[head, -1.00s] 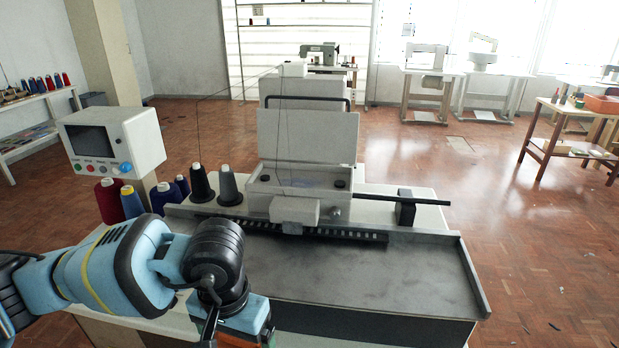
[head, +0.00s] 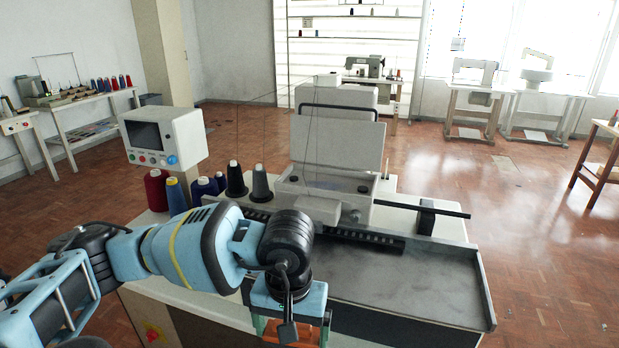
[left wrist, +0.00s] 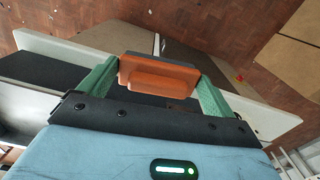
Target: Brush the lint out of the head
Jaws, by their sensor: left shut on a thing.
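The buttonhole machine's white head (head: 288,190) stands at the back of the grey bed, its lid (head: 335,146) raised. A small bluish-grey patch (head: 328,185) shows inside the open head; I cannot tell for sure that it is lint. My left gripper (left wrist: 156,82) is shut on an orange block (left wrist: 158,74) with a dark edge, probably the brush, though no bristles show clearly. In the head view this gripper (head: 290,330) hangs at the machine's front edge, low and apart from the head. My right gripper is not in view.
A control box (head: 165,138) with a screen stands left of the head. A dark rod (head: 440,210) juts right. The grey bed (head: 400,275) is clear.

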